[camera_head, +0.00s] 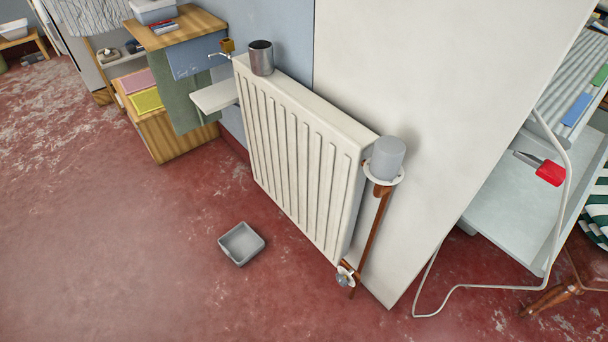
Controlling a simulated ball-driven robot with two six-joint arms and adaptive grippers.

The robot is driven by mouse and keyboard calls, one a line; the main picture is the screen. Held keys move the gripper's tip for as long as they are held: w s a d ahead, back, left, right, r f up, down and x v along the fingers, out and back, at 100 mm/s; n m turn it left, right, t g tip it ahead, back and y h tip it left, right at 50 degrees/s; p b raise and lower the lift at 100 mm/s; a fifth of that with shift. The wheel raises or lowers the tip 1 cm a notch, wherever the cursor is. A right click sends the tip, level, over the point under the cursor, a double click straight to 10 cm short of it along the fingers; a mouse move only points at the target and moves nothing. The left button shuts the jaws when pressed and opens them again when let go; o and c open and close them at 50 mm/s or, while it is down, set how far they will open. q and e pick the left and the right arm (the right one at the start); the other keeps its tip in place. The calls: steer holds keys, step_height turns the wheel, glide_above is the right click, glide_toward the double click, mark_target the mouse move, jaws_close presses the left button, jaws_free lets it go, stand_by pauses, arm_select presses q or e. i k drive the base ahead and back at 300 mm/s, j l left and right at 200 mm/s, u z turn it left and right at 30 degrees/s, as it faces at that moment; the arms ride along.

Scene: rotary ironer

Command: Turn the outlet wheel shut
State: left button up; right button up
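A white ribbed radiator (300,165) stands against the wall. A small grey valve wheel (343,279) sits at its lower right corner, near the floor, beside the foot of a brown pipe (373,230). It looks like the outlet wheel, but it is small and I cannot tell how far it is turned. A grey cylinder (388,157) on a white ring tops the same pipe. A small brass fitting (227,46) with a thin lever shows at the radiator's upper left. Neither of my grippers is in view.
A metal can (261,58) stands on the radiator's top edge. A grey tray (241,243) lies on the red floor in front. A pale cable (475,287) trails at the right beside a grey table (515,215). Floor at the lower left is clear.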

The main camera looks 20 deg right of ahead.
mark_target(341, 279)
steer(key=z, duration=0.9)
